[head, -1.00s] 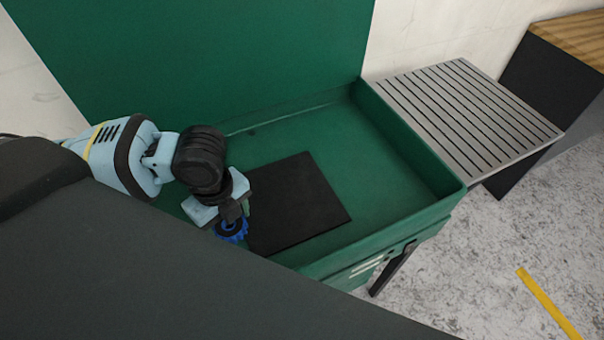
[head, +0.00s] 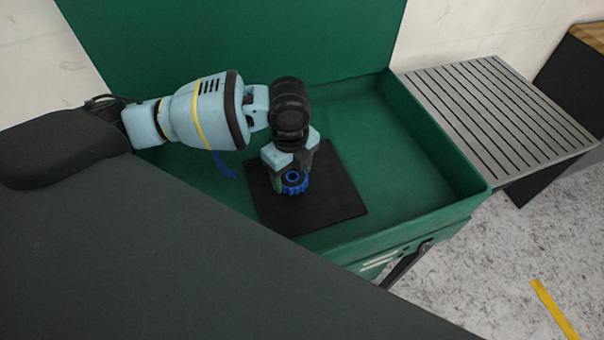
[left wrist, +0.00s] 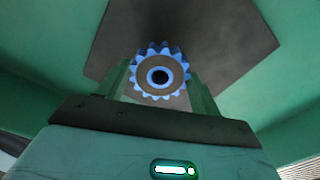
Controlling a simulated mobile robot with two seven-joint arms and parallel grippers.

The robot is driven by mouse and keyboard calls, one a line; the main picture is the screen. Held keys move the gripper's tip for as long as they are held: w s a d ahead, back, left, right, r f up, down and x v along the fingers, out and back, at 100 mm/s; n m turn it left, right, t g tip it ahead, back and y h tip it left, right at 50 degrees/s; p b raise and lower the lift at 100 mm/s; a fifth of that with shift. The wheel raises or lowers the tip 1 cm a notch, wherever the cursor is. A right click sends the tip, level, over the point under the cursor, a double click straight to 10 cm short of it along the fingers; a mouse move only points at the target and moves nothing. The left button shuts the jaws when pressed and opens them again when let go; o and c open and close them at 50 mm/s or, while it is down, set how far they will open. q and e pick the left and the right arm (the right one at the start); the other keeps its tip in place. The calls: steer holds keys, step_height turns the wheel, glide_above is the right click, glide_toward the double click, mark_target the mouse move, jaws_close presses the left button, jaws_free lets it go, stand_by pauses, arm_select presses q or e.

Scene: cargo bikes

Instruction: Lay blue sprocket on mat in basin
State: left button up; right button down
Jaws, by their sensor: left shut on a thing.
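The blue sprocket (head: 294,183) is a small toothed wheel with a dark hub and a central hole. My left gripper (head: 290,175) is shut on it, over the black mat (head: 330,205) in the green basin (head: 420,170). In the left wrist view the sprocket (left wrist: 159,76) sits between the two green fingers of the left gripper (left wrist: 160,85), with the mat (left wrist: 225,40) beyond it. I cannot tell whether the sprocket touches the mat. My right gripper is not in view.
A blue curved thing (head: 223,165) shows in the basin left of the mat, partly behind my arm. A slatted grey rack (head: 500,110) adjoins the basin's right side. The right part of the basin floor is clear. The basin's raised walls surround the mat.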

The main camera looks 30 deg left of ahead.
mark_target(301, 175)
arm_select(q)
steer(key=shift+w+d, duration=0.3)
steer(key=shift+w, duration=0.65)
steer(key=shift+w+d+f, duration=0.1)
steer(key=shift+w+d, duration=0.05)
steer(key=shift+w, duration=0.25)
step_height(301, 175, down, 3)
steer(key=shift+f, duration=0.2)
steer(key=shift+f, duration=0.2)
steer(key=o, duration=1.3)
steer(key=shift+c, duration=0.2)
steer(key=shift+r, duration=0.1)
step_height(301, 175, up, 12)
steer(key=shift+r+p, duration=0.1)
steer(key=shift+p, duration=0.35)
